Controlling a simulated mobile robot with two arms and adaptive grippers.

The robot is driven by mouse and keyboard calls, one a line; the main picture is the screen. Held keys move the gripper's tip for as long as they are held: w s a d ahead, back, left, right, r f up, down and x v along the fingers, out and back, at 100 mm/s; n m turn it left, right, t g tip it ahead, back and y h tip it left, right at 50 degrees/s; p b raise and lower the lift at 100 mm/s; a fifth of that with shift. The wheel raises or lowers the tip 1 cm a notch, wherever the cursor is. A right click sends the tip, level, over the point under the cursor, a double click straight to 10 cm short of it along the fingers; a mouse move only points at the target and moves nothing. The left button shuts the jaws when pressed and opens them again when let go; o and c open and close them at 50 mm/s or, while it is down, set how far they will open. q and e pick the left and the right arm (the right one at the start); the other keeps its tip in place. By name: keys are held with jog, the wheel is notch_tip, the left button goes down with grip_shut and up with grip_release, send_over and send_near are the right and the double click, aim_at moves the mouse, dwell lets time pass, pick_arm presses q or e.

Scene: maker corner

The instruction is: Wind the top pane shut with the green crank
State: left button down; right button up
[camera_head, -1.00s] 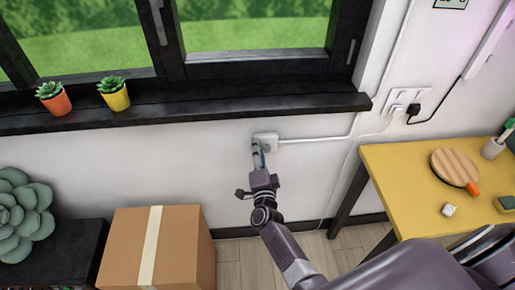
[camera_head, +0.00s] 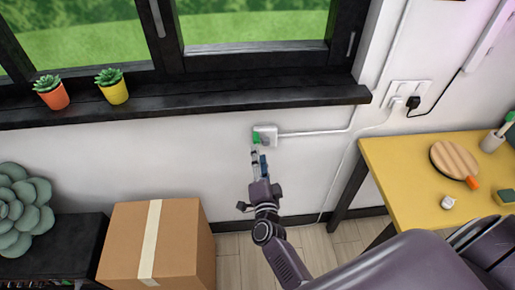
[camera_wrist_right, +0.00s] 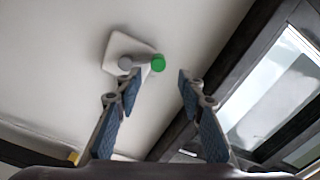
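The green crank knob (camera_head: 257,138) sits on a small white wall box (camera_head: 271,131) below the window sill. In the right wrist view the green knob (camera_wrist_right: 158,63) stands out at the end of a short grey crank arm (camera_wrist_right: 136,65) on the box (camera_wrist_right: 118,47). My right gripper (camera_head: 258,154) is just below the knob in the head view. In the wrist view it (camera_wrist_right: 159,82) is open and empty, its blue-padded fingers apart with the knob beyond the tips, roughly between them. The top pane cannot be made out. My left gripper is not in view.
Two potted succulents (camera_head: 112,88) stand on the dark sill (camera_head: 200,108). A cardboard box (camera_head: 185,240) is on the floor at left. A yellow table (camera_head: 410,170) with a round board (camera_head: 453,160) stands at right. A cable conduit (camera_head: 318,133) runs from the crank box.

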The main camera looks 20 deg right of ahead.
aim_at(256, 140)
jog(key=w+n+b, duration=0.1)
jog(key=w+n, duration=0.1)
jog(key=n, duration=0.2)
jog(key=w+d+n+b, duration=0.1)
jog(key=w+n+b, duration=0.1)
jog(key=w+n, duration=0.1)
jog(key=w+d+n+b, duration=0.1)
jog(key=w+n, duration=0.2)
jog(key=n, duration=0.3)
jog(key=shift+w+d+f+b, duration=0.1)
jog(key=shift+d+f+b, duration=0.1)
jog(key=shift+f+b, duration=0.1)
jog(key=shift+c, duration=0.2)
grip_shut()
